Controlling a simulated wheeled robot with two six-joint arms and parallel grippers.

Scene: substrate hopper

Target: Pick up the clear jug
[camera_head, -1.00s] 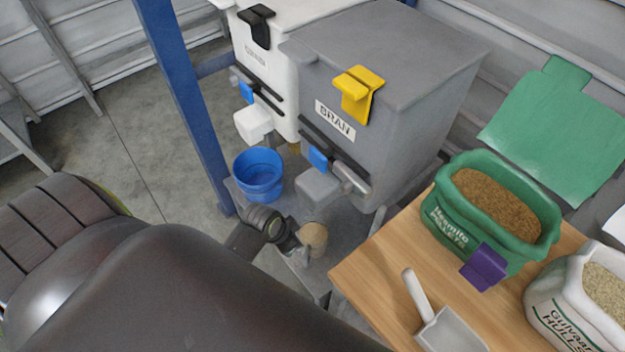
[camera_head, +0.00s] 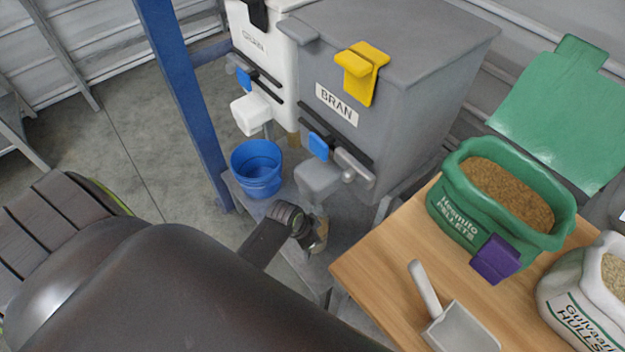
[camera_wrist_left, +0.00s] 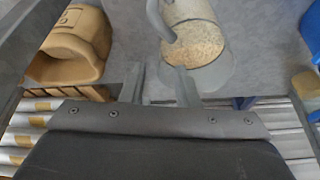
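The clear jug (camera_head: 321,232) stands on the low grey platform below the bran hopper, with pale grainy feed inside. My left gripper (camera_head: 306,236) is beside it in the head view and hides much of it. In the left wrist view the jug (camera_wrist_left: 197,40) is just ahead of the fingers, with its clear handle (camera_wrist_left: 158,22) on the left side. The two fingers of my left gripper (camera_wrist_left: 160,75) are apart, with the handle's lower end near the gap between their tips. I cannot tell whether they touch it. My right gripper is not in view.
The grey bran hopper (camera_head: 400,70) and its outlet (camera_head: 318,180) overhang the jug. A blue bucket (camera_head: 257,170) stands left on the platform. A blue post (camera_head: 180,100) rises at left.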

